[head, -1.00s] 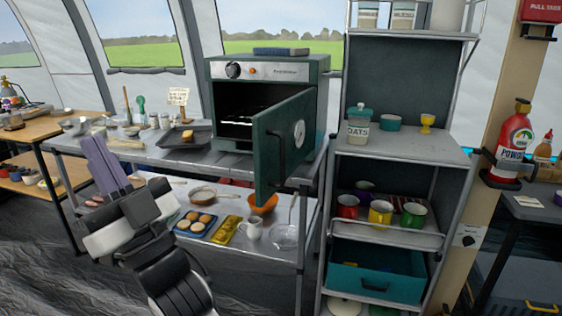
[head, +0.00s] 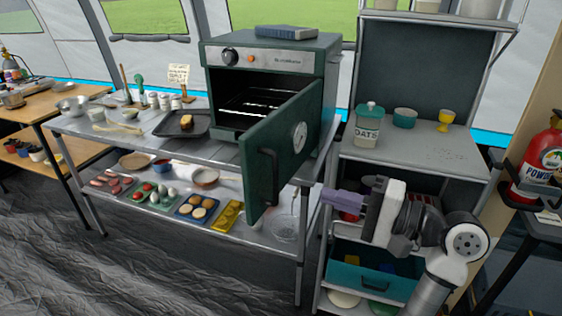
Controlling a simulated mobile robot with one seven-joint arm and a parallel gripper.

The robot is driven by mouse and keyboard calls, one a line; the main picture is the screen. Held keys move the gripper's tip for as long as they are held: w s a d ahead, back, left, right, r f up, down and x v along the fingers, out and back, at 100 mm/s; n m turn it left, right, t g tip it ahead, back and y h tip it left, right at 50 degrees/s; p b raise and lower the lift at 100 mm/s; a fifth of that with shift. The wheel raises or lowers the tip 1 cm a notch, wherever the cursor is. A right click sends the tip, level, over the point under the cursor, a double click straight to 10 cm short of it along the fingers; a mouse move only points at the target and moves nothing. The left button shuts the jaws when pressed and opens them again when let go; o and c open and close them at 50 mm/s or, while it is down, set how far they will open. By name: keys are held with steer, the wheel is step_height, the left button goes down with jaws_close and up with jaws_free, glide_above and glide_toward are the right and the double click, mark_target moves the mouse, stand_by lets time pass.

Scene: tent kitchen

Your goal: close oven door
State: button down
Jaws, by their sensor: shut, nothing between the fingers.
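The green oven (head: 265,62) stands on the grey metal table in the head view. Its door (head: 284,140) is swung open toward me, hinged on the right, with a round white dial and a dark handle (head: 268,177) on its outer face. The dark inside of the oven with a wire rack shows to the left of the door. My gripper (head: 328,198) is shut and empty, to the right of the door and a little below its middle. Its fingers point left toward the door's outer side; I cannot tell how far apart they are in depth.
A grey shelf unit (head: 415,160) stands right of the oven, behind my arm, with an oats jar (head: 368,125) and a teal drawer (head: 372,280). A dark tray (head: 183,124) lies left of the oven. Food trays fill the lower shelf. The floor at front left is clear.

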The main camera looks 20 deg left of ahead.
steer(key=p, duration=0.2)
glide_toward(252, 174)
steer(key=a, duration=0.5)
steer(key=shift+w+a+r, duration=0.1)
steer(key=shift+w+a, duration=0.1)
steer(key=shift+w, duration=0.15)
steer(key=shift+w+a, duration=0.15)
steer(key=shift+a, duration=0.55)
steer(key=shift+a, duration=0.15)
